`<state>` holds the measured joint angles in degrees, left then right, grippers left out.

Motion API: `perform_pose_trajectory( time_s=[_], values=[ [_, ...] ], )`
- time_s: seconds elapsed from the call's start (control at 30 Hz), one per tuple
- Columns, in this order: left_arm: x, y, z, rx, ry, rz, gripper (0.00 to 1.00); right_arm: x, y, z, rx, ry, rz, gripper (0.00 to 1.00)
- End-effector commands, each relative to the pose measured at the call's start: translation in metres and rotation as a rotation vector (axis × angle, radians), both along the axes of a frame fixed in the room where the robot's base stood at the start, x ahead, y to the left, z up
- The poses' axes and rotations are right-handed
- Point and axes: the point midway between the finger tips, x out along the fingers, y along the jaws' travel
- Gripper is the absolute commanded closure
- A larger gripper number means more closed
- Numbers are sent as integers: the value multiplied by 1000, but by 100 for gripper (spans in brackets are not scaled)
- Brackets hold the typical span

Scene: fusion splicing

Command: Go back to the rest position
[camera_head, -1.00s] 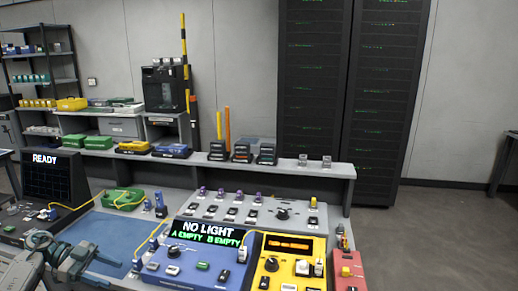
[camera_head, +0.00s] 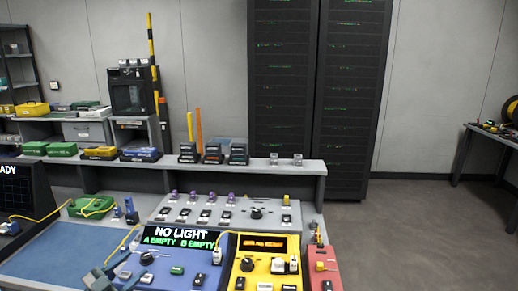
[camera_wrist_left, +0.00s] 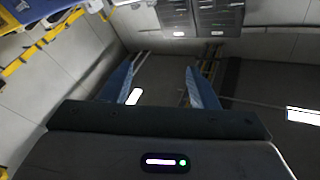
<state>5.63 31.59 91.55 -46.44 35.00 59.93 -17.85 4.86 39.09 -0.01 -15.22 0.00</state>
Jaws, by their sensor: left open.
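My left gripper (camera_head: 108,277) shows only in part at the bottom left edge of the head view, beside the blue work mat (camera_head: 48,252) and the blue tester. In the left wrist view, my left gripper (camera_wrist_left: 159,82) has its two blue fingers apart with nothing between them. My right gripper is in neither view.
The blue tester (camera_head: 150,268) reads NO LIGHT, A EMPTY, B EMPTY. The yellow device (camera_head: 251,265) and a red box (camera_head: 325,262) stand to its right. A grey shelf (camera_head: 290,166) runs behind. Open floor (camera_head: 420,235) lies right of the bench, before another table (camera_head: 490,132).

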Motion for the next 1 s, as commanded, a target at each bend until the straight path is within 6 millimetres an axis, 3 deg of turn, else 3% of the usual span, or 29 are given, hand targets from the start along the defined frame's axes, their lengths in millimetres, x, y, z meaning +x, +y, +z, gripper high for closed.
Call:
perform_pose_trajectory(
  time_s=[0.17,0.37,0.57,0.7,0.8,1.0],
  values=[
    [-19,-2,-12,-97,35,300,46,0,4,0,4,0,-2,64],
    [-59,6,-46,-145,223,613,46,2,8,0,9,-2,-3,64],
    [-127,1,-97,-121,549,832,46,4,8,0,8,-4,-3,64],
    [-189,-14,-129,-60,824,900,46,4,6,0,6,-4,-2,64],
    [-228,-27,-143,-11,987,906,46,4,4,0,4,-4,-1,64],
    [-286,-49,-156,68,1216,870,46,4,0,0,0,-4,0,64]
  ],
)
